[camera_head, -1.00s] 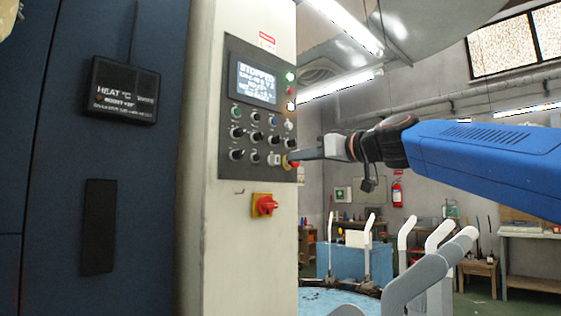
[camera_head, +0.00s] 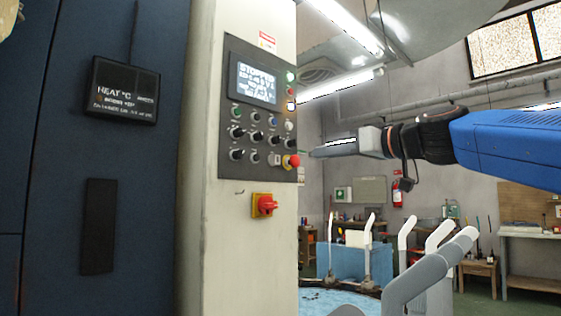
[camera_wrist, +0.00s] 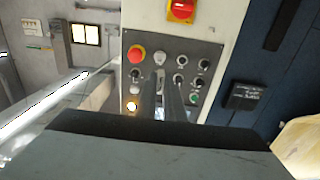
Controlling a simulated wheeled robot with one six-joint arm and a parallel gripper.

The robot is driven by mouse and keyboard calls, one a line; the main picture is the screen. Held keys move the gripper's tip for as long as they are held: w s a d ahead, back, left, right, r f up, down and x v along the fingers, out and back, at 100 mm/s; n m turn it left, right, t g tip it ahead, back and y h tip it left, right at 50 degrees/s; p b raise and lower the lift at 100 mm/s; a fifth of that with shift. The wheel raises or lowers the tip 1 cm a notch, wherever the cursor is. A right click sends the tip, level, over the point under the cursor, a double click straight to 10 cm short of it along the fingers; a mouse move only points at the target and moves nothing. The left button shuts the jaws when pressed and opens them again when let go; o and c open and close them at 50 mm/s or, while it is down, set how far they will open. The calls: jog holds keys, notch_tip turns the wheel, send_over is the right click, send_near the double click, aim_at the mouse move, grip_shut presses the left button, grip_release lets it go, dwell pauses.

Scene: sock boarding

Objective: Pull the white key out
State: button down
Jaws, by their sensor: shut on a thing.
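My gripper (camera_head: 314,153) is right of the control panel (camera_head: 228,105) in the head view, with a clear gap between its tips and the panel. In the wrist view its two grey fingers (camera_wrist: 161,82) point at the panel. They are shut on a small pale piece (camera_wrist: 160,73), which I take for the white key; its outline is hard to make out. A pale key switch plate (camera_head: 274,159) sits in the panel's lower row, left of the red mushroom button (camera_head: 291,161).
Several black knobs (camera_head: 237,154) and lit buttons crowd the panel under a display (camera_head: 254,81). A red and yellow rotary switch (camera_head: 264,205) is below it. White curved forms (camera_head: 405,232) stand lower right.

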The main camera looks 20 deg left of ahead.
jog(key=v, duration=1)
jog(key=shift+d, duration=0.3)
jog(key=shift+s+f, duration=0.1)
